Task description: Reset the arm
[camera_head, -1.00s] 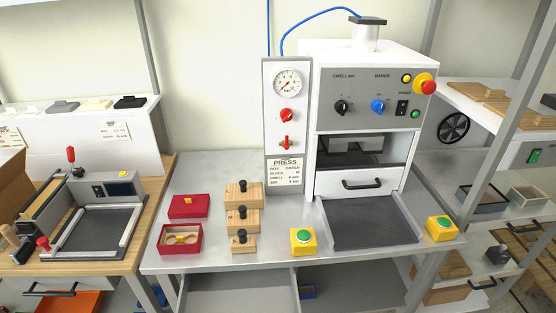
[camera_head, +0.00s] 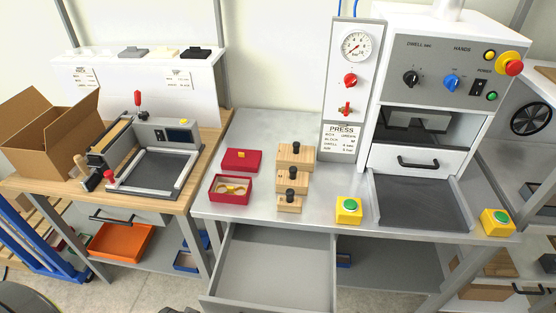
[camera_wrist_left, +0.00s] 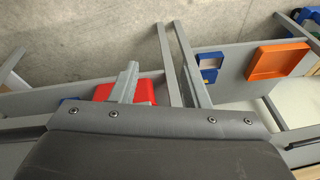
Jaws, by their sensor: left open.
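My left gripper (camera_wrist_left: 160,76) shows only in the left wrist view, with its fingers apart and nothing seen between them. It hangs over the concrete floor and grey shelf frames, with a red object (camera_wrist_left: 143,91) behind the left finger. Neither arm shows in the head view. The press (camera_head: 440,90) stands on the grey bench (camera_head: 275,125). In front of its gauge panel are a red lid (camera_head: 241,160), an open red box (camera_head: 230,189) with a gold-coloured insert, and several wooden blocks (camera_head: 295,156) with black knobs.
An open grey drawer (camera_head: 275,268) juts out below the bench. Yellow button boxes (camera_head: 348,210) sit at the bench front. At left are a machine (camera_head: 155,160) on a wooden table and an open cardboard box (camera_head: 52,125). An orange tray (camera_wrist_left: 278,60) shows in the wrist view.

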